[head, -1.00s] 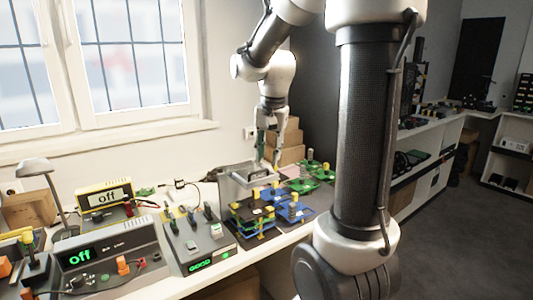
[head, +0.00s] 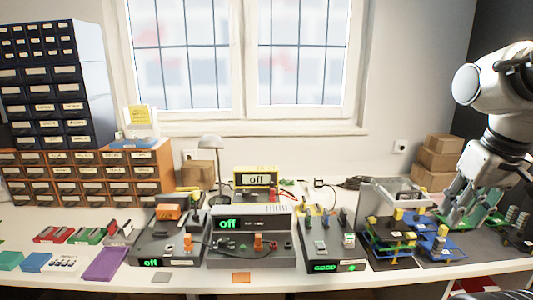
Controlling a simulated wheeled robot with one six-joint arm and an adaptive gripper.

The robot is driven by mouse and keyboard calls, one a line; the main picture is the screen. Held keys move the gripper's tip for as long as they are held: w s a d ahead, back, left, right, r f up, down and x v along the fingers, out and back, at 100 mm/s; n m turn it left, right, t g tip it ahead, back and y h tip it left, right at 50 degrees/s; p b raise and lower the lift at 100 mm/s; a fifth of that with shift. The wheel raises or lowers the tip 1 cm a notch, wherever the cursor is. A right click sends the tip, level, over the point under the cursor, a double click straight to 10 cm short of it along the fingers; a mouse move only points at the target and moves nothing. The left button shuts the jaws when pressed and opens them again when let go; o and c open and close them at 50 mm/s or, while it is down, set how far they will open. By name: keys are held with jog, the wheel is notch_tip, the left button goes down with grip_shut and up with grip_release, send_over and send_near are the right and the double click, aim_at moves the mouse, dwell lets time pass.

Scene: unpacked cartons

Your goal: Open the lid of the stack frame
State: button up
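The stack frame seems to be the dark tiered frame (head: 390,243) at the right of the bench, with yellow posts and blue and green layers. A grey box-like piece with a pale top (head: 388,190) stands right behind it; I cannot tell whether this is the lid. My gripper (head: 452,208) hangs at the right, pointing down, just right of the frame. It appears apart from the frame. Its fingers are small and partly merge with the green boards behind, so their opening is unclear. I see nothing clearly held.
Blue boards (head: 437,246) with yellow parts lie right of the frame. A grey test unit with a green "GOOD" display (head: 333,245) stands left of it. Cardboard boxes (head: 438,157) stand behind. Meters and a lamp (head: 210,143) fill the middle bench.

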jog(key=s, duration=0.1)
jog(key=m, duration=1.7)
send_near(412, 192)
jog(key=w, duration=0.1)
jog(key=shift+g, duration=0.4)
jog(key=f, duration=0.2)
jog(key=w+f, duration=0.1)
jog(key=f, duration=0.4)
jog(key=shift+w+d+f, duration=0.15)
jog(key=shift+w+f, duration=0.05)
jog(key=shift+w, duration=0.15)
grip_shut()
